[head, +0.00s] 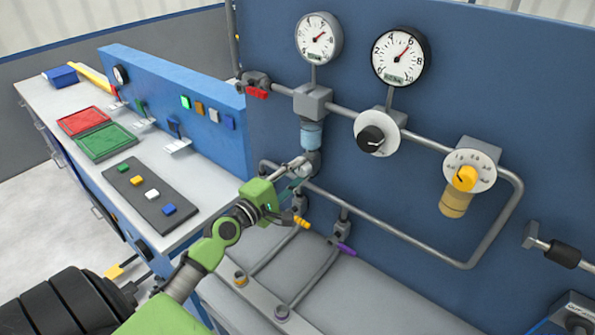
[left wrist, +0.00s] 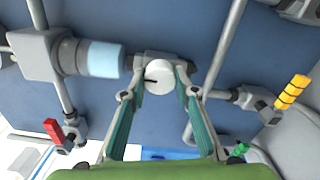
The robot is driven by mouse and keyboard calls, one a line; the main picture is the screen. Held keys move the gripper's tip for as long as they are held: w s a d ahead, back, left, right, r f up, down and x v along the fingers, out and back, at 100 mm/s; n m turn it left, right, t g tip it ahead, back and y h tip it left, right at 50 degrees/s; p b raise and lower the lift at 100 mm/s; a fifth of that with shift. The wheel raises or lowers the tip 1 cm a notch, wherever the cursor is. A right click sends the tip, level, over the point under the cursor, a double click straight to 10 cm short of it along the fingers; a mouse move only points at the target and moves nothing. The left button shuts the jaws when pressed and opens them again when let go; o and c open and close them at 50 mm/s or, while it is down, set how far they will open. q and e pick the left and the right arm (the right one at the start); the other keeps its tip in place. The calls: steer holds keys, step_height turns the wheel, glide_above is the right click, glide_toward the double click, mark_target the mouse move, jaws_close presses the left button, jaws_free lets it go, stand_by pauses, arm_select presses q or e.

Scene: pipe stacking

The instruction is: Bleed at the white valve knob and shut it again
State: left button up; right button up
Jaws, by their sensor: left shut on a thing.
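The white valve knob (left wrist: 159,77) is round with a dark line on its face. It sits below a pale blue cylinder (head: 311,134) on the pipework of the blue panel. My left gripper (head: 290,178) reaches it from the lower left. In the left wrist view the two teal fingers of my left gripper (left wrist: 160,85) are closed on both sides of the knob. The dark line on the knob points to the left in that view. In the head view the knob is mostly hidden by the fingers. My right gripper is not in view.
Two gauges (head: 319,38) (head: 400,56) are above. A black dial (head: 371,139) and a yellow-knobbed dial (head: 466,177) are to the right. A red-handled valve (head: 257,93) is at upper left. Yellow (head: 301,222) and purple (head: 346,250) valve handles lie close below my gripper.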

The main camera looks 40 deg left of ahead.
arm_select(q)
steer(key=shift+n, duration=0.4)
steer(key=o, duration=1.1)
steer(key=s+a, duration=0.1)
steer(key=s, duration=1.1)
